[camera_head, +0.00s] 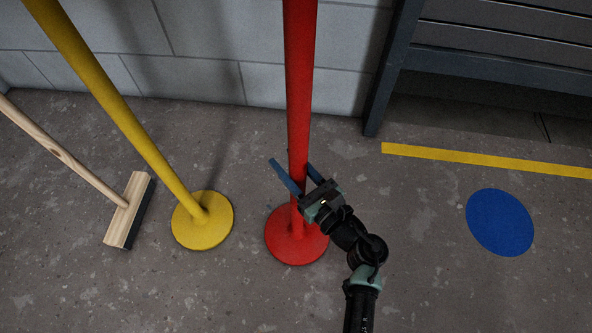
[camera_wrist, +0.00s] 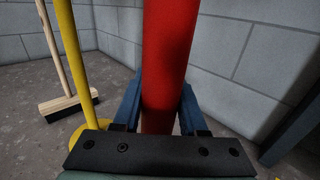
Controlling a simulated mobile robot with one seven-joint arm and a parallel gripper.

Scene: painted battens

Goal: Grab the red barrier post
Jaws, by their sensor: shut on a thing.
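The red barrier post (camera_head: 299,90) stands upright on its round red base on the floor, in the middle of the head view. It also fills the centre of the wrist view (camera_wrist: 168,60). My gripper (camera_head: 295,172) is at the lower part of the post, a little above the base. Its blue fingers (camera_wrist: 160,105) lie one on each side of the pole, shut on it. The gripper body hides part of the pole and base in the head view.
A yellow post (camera_head: 130,120) stands close on the left, with a broom (camera_head: 128,212) beyond it. A block wall (camera_head: 210,60) is behind. A dark grey frame (camera_head: 395,65) stands at back right. A blue floor disc (camera_head: 500,222) and yellow strip (camera_head: 480,160) lie right.

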